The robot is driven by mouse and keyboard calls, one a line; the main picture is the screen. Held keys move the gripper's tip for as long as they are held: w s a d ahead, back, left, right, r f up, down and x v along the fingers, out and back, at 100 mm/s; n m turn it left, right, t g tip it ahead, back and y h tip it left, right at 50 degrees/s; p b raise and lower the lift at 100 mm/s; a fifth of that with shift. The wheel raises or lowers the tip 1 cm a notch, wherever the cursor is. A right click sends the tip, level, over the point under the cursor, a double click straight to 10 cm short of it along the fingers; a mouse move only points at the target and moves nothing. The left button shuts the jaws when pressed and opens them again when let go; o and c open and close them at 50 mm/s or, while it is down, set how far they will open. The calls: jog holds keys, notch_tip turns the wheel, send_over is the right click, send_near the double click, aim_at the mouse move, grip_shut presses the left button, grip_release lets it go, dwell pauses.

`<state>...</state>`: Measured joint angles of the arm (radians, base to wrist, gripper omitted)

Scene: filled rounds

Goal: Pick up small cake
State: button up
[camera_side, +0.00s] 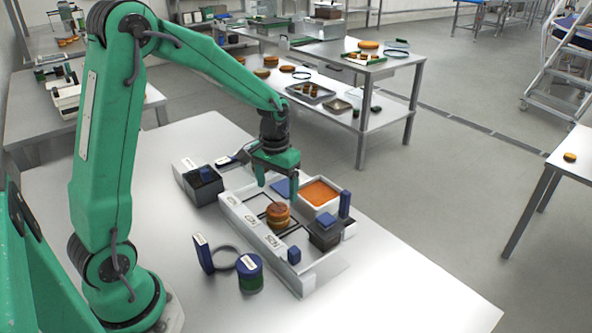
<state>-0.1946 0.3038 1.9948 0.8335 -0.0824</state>
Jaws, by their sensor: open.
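The small cake (278,214) is a round, golden-brown filled round with a darker top. It sits upright inside a dark square outline on the white work tray (318,268), near the middle of the table. My gripper (277,184) points down above and slightly behind the cake in the side view. Its green jaws are open and empty, apart from the cake. The exact height of the jaws over the cake is hard to tell.
A white bin of orange filling (320,193) stands right of the cake. A dark block (325,232) and a blue upright piece (344,204) stand nearby. A dark box (203,186) is at left. A blue-lidded jar (250,272) stands in front. The table's right front (400,290) is clear.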

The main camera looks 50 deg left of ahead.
aim_at(278, 207)
jog(key=shift+w+a+f, duration=0.15)
jog(key=shift+f, duration=0.15)
jog(key=shift+f, duration=0.15)
jog(key=shift+f, duration=1.2)
jog(key=shift+f, duration=0.1)
jog(key=shift+d+f, duration=0.15)
jog(key=shift+f, duration=1.1)
jog(key=shift+d+f, duration=0.1)
jog(key=shift+f, duration=1.1)
jog(key=shift+c, duration=0.2)
jog(key=c, duration=0.7)
